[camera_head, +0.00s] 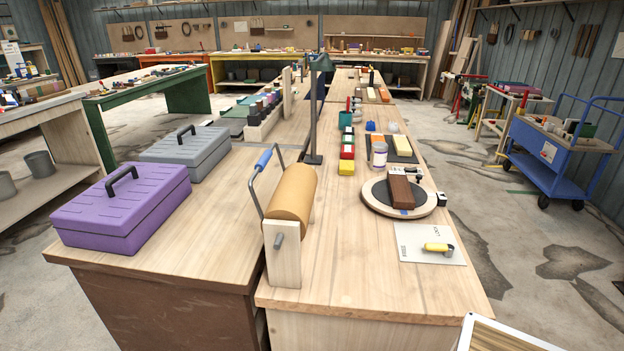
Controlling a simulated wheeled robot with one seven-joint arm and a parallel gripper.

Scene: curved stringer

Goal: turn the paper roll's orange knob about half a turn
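The paper roll (294,190) is a tan-brown cylinder on a pale wooden stand (284,262) near the front edge of the workbench. A bent grey metal crank (253,190) with a blue grip (263,160) rises at the roll's left side. A short grey axle end (278,241) sticks out of the stand's front board. I see no orange knob on the roll; the far end of the roll is mostly hidden. My gripper is not in view.
On the left bench stand a purple toolbox (121,207) and a grey toolbox (186,150). A dark lamp post (314,110) stands behind the roll. To its right are a round turntable (378,203) and a white card (413,250). Open floor (540,260) lies right of the bench.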

